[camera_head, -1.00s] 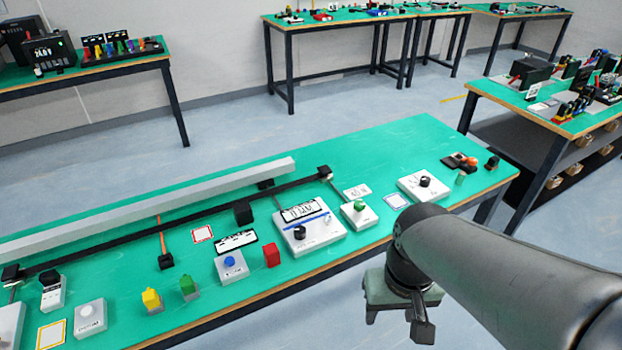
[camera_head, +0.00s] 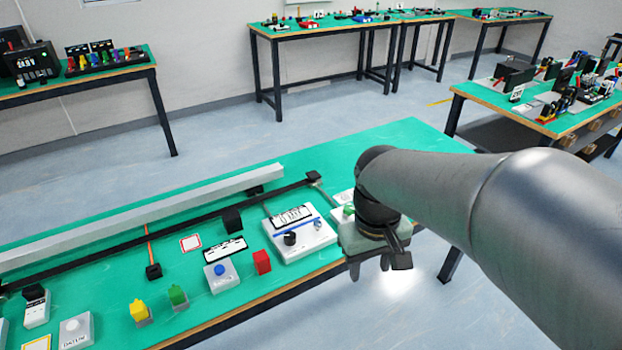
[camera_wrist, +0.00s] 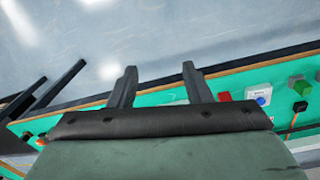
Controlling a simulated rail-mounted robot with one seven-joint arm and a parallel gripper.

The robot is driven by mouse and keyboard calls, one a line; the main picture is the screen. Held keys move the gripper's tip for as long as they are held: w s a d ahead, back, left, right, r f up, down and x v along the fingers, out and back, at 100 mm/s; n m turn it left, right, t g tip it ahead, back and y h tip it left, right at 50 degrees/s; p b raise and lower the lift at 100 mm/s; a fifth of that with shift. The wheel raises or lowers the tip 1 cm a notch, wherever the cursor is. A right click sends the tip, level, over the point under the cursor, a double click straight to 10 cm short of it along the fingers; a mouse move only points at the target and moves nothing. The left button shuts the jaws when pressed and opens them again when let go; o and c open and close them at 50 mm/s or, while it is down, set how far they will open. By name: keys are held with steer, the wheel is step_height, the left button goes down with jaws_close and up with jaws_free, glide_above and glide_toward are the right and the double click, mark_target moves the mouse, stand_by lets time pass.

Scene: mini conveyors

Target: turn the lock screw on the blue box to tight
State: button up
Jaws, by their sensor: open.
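My gripper (camera_head: 371,268) is over the front edge of the green table in the head view, just right of the white panel. Its two fingers stand apart and empty in the wrist view (camera_wrist: 159,75). I cannot make out a plainly blue box or its lock screw. The white panel (camera_head: 318,244) has a black knob (camera_head: 290,238), a second small dark knob and a blue strip. A small pale box with a blue round top (camera_head: 219,270) sits left of it; this box also shows in the wrist view (camera_wrist: 258,100).
A red block (camera_head: 262,262), green block (camera_head: 177,295) and yellow block (camera_head: 138,309) stand along the table's front. A dark rail (camera_head: 130,241) and a long grey bar (camera_head: 130,216) run behind. Floor lies open in front of the table.

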steer(key=w+a+n+b, duration=0.1)
steer(key=w+a+n, duration=0.1)
steer(key=w, duration=0.7)
steer(key=w+a+n+b, duration=0.1)
steer(key=w+a+n, duration=0.2)
steer(key=w, duration=0.6)
steer(key=n+b, duration=0.2)
steer(key=n, duration=0.1)
glide_toward(318, 223)
steer(key=shift+y, duration=0.3)
steer(key=f, duration=0.8)
steer(key=shift+w+d+f+b, duration=0.2)
steer(key=shift+f+b, duration=0.1)
steer(key=shift+f, duration=0.1)
steer(key=shift+s, duration=0.1)
jaws_close()
